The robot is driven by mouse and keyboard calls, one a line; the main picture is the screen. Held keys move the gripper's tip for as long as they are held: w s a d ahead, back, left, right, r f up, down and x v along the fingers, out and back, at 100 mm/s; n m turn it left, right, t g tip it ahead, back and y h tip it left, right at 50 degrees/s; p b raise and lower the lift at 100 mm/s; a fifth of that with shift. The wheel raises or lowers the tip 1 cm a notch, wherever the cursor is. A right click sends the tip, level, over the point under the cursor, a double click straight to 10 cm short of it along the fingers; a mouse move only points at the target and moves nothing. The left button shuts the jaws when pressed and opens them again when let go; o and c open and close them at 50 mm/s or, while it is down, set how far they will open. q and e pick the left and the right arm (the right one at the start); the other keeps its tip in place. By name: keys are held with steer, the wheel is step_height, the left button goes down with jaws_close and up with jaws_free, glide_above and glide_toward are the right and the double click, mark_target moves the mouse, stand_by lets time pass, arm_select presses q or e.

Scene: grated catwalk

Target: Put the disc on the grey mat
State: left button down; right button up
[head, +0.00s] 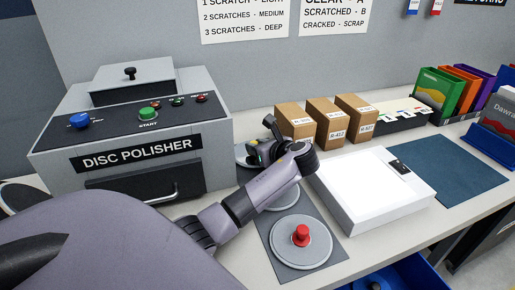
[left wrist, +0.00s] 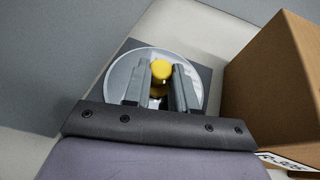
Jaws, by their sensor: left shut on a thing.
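A pale grey disc with a yellow knob (left wrist: 161,70) is below my left gripper (left wrist: 161,85), whose two fingers are shut on the knob. In the head view my left gripper (head: 262,150) is at the far end of the row of discs, and this disc (head: 243,158) is partly hidden by it. Dark grey mat surface (left wrist: 205,74) shows around the disc in the left wrist view; I cannot tell whether they touch. Dark grey mat (head: 266,232) also lies at the front, under a disc with a red knob (head: 300,236). Another disc (head: 283,197) is partly behind my arm. My right gripper is not in view.
The disc polisher (head: 135,140) stands on the left. Several cardboard boxes (head: 325,122) stand behind, one close to my left gripper. A white flat device (head: 370,190) and a blue mat (head: 450,170) lie on the right. A blue bin (head: 400,275) is below the front edge.

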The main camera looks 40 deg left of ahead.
arm_select(q)
steer(key=shift+f, duration=0.2)
steer(key=c, duration=0.9)
jaws_free()
steer(key=shift+r, duration=0.1)
steer(key=v, duration=1.2)
steer(key=shift+p, duration=0.35)
